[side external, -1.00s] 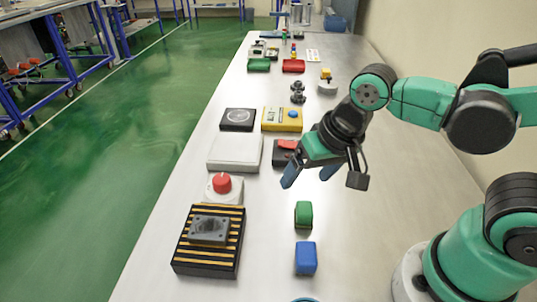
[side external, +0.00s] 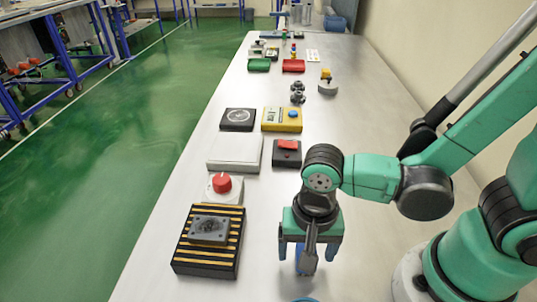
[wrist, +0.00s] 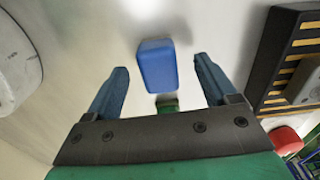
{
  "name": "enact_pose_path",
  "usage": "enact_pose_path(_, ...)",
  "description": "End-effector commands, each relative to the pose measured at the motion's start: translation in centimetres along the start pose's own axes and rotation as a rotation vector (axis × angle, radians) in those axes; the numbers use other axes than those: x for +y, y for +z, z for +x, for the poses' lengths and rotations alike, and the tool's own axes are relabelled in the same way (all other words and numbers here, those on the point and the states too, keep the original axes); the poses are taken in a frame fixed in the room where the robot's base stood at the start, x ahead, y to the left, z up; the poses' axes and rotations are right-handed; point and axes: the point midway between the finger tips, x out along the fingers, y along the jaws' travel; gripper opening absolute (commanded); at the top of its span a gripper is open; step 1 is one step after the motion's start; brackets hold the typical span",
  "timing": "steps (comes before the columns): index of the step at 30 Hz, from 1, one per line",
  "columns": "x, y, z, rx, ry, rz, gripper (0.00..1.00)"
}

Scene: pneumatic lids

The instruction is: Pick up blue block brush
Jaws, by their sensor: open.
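The blue block brush (wrist: 157,67) is a blue block with rounded edges on the metal table. In the wrist view it lies between and slightly beyond the two open fingertips of my gripper (wrist: 160,75), with space on both sides. In the side view my gripper (side external: 310,262) points down above the block, and only a bit of the blue block (side external: 301,262) shows behind its parts. A green block (wrist: 167,103) shows behind the blue one in the wrist view, partly hidden by my gripper; in the side view it is hidden.
A black striped pallet (side external: 180,263) with a grey part (side external: 209,229) lies to the left, by a red knob (side external: 221,184) on a white base. A white plate (side external: 235,153) and a black box with a red switch (side external: 287,154) stand farther back. Bare table surrounds the block.

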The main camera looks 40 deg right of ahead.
Motion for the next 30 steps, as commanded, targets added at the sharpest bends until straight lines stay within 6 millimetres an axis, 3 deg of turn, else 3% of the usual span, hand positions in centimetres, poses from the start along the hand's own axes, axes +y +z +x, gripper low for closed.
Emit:
enact_pose_path(15,0.09,0.01,0.97,0.000,0.000,0.000,0.79)
enact_pose_path(17,0.08,0.01,0.96,0.000,0.000,0.000,0.65)
enact_pose_path(24,0.08,0.01,0.96,0.000,0.000,0.000,0.00)
enact_pose_path(30,0.08,0.01,0.95,0.000,0.000,0.000,0.00)
